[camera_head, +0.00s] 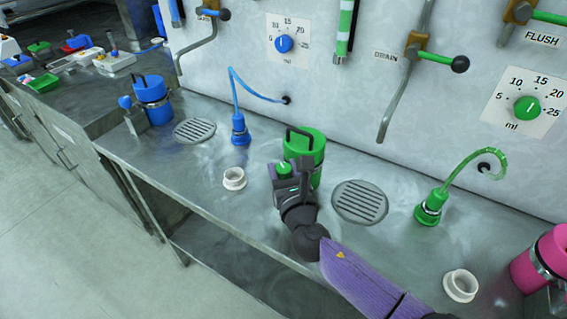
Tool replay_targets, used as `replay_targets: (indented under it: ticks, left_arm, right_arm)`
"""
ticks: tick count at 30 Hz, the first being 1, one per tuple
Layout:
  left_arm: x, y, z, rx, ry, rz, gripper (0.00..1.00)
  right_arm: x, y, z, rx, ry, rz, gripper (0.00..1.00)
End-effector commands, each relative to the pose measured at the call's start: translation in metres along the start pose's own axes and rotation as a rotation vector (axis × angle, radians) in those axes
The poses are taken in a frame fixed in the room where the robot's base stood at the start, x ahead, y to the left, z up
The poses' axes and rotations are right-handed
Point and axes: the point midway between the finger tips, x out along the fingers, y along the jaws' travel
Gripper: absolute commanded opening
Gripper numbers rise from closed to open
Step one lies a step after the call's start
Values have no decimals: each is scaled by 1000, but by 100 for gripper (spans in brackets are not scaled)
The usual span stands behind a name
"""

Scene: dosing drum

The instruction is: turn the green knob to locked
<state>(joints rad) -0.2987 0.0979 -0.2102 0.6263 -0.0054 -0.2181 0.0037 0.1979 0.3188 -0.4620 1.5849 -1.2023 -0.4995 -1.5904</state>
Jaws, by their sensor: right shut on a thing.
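The green drum (318,143) stands upright on the steel bench and has a dark handle on top. A small green knob (284,168) with a light mark sits at its front left. My right gripper (284,178) is at this knob and is shut on it; the fingers and wrist hide much of the knob's mounting and the drum's front. I cannot read the knob's locked or unlocked marking. My left gripper is not in view.
A drain grate (360,202) and a white ring (234,178) lie near the green drum. A green nozzle with a hose (430,208) stands to the right. A blue drum (153,98) is at left, a pink drum (541,262) at right. A green dial (527,108) is on the wall.

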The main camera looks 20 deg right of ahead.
Motion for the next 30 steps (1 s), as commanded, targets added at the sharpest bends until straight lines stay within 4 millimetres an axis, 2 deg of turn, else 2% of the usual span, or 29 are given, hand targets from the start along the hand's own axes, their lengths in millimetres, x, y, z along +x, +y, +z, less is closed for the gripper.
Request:
replay_targets:
  ticks: [11, 21, 30]
  left_arm:
    - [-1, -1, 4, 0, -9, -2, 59]
    - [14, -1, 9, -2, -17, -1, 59]
    - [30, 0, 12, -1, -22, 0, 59]
  right_arm:
    - [1, 1, 0, 3, -2, -354, 0]
    - [1, 0, -2, 3, -2, -662, 0]
    - [0, -1, -2, 2, -3, -863, 0]
